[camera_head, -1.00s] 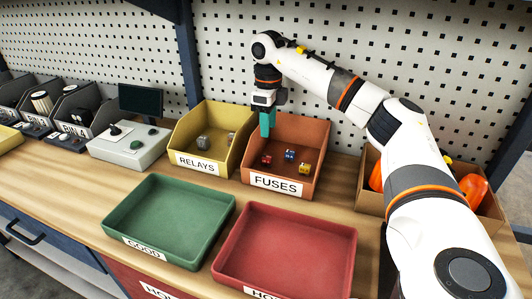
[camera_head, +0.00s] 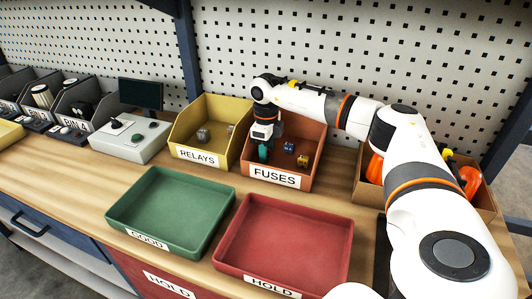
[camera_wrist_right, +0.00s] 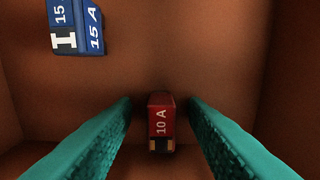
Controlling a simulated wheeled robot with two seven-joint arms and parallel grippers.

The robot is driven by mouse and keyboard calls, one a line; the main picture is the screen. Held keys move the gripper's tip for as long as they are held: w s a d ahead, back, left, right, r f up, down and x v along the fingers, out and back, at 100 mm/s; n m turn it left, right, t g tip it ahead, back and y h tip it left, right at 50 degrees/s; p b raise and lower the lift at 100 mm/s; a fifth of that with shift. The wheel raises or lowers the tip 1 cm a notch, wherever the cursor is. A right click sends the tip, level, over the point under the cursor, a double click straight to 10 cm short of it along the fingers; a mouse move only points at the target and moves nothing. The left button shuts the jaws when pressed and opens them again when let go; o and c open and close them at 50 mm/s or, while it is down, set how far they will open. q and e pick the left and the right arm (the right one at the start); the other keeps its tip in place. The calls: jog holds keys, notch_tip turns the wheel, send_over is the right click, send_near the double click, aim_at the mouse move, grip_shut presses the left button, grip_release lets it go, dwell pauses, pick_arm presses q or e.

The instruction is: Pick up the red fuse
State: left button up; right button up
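The red fuse (camera_wrist_right: 161,118), marked 10 A, lies on the floor of the orange FUSES bin (camera_head: 273,177). In the right wrist view it sits between the two teal fingers of my right gripper (camera_wrist_right: 161,125), with a gap on each side. The gripper is open and pointing down. In the head view my right gripper (camera_head: 263,153) is down inside the bin and hides the red fuse. A blue fuse (camera_head: 289,147) marked 15 A lies nearby; it also shows at the upper left of the wrist view (camera_wrist_right: 77,27). My left gripper is not in view.
A yellow fuse (camera_head: 303,160) lies at the bin's right. The yellow RELAYS bin (camera_head: 197,154) stands to the left. The green GOOD tray (camera_head: 150,240) and red HOLD tray (camera_head: 258,281) lie in front. A cardboard box (camera_head: 368,187) with orange things stands to the right.

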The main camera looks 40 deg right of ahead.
grip_shut()
jog(key=shift+r, duration=0.15)
